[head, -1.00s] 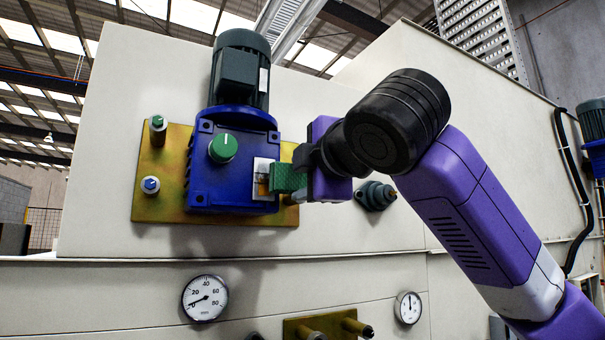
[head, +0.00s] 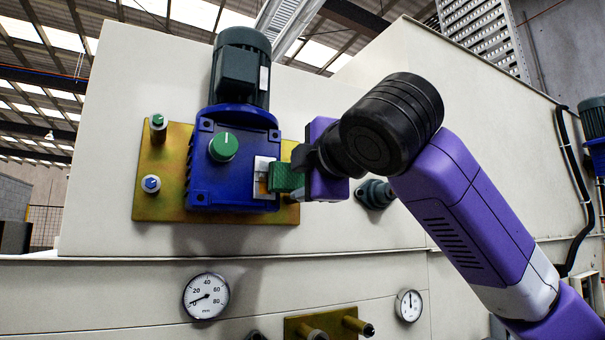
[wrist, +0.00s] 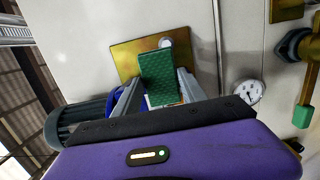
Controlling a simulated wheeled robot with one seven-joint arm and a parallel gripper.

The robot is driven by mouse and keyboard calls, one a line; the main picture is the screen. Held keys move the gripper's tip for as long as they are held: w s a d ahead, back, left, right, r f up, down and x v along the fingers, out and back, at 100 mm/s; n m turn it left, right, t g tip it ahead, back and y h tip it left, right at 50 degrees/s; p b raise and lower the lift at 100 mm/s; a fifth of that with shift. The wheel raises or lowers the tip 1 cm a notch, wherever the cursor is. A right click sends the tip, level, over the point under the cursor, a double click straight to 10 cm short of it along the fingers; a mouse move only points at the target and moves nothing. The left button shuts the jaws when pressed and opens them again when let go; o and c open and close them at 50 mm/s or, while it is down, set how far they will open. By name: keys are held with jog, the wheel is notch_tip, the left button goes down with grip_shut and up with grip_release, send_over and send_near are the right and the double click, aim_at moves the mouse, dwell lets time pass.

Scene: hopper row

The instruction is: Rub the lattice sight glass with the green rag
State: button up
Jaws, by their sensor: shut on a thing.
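The green rag (head: 284,178) is a textured pad held between my gripper's fingers; it also shows in the wrist view (wrist: 158,75). My gripper (head: 298,180) is shut on it. A small pale-framed pane (head: 262,166), with an orange-brown part, sits on the right side of the blue gearbox (head: 232,160); it looks like the sight glass. The rag's left end overlaps the pane's right part in the head view. I cannot tell whether they touch, nor make out a lattice pattern. In the wrist view the rag hides most of what lies behind it.
A green knob (head: 223,147) is on the gearbox, below a dark green motor (head: 240,70). A brass plate (head: 165,195) behind carries small fittings. A grey-green fitting (head: 374,194) juts out behind my wrist. Two dials, left (head: 206,296) and right (head: 408,305), sit below.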

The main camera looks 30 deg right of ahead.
jog(key=shift+w, duration=0.2)
jog(key=shift+w+f+b, duration=0.15)
jog(key=shift+f+b, duration=0.55)
jog(key=shift+f, duration=0.45)
jog(key=shift+f, duration=0.1)
dwell(0.8)
notch_tip(320, 180, up, 5)
jog(key=p, duration=0.3)
jog(key=shift+f+p, duration=0.15)
jog(key=shift+p, duration=0.15)
jog(key=shift+f, duration=0.2)
